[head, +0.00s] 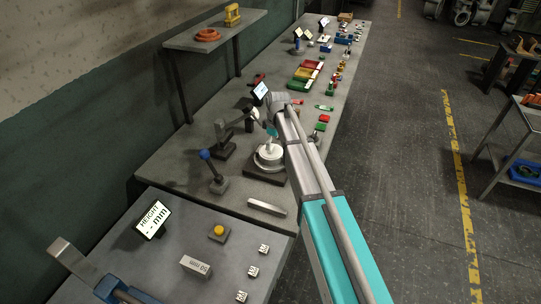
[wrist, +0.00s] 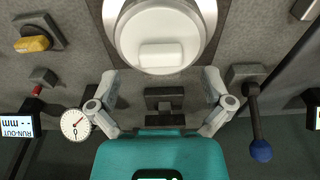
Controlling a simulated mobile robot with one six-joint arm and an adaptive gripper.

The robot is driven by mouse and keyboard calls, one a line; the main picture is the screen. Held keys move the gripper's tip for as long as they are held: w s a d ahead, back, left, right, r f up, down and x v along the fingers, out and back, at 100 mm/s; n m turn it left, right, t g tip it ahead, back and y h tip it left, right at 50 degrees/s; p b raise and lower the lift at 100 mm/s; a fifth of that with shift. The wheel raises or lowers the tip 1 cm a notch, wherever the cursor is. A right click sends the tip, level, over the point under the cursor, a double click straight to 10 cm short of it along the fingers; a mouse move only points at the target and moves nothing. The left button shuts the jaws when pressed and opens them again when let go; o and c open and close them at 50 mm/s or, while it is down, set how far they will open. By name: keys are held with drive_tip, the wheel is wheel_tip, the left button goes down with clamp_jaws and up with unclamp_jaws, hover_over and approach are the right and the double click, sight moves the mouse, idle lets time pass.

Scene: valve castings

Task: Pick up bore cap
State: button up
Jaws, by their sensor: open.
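A white round piece with a raised rectangular bar, which looks like the bore cap (wrist: 160,28), sits in a metal ring at the top of the wrist view. In the head view the white round casting (head: 268,153) stands on a dark square base, partly behind my arm. My gripper (wrist: 160,78) is open and empty. Its two fingers are spread wide to the left and right, just below the cap in the wrist view, and do not touch it. In the head view my gripper's teal body (head: 271,131) shows just above the casting, its fingers unclear.
A dial gauge (wrist: 75,123) on a stand and a run-out display (wrist: 17,124) are close on the left in the wrist view. A blue-knobbed lever (wrist: 260,150) stands to the right. A grey bar (head: 267,207) lies on the bench in front.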

drive_tip(key=shift+a+f+b, duration=0.15)
drive_tip(key=shift+f+b, duration=0.75)
drive_tip(key=shift+f, duration=0.25)
drive_tip(key=shift+c, duration=0.3)
drive_tip(key=c, duration=0.9)
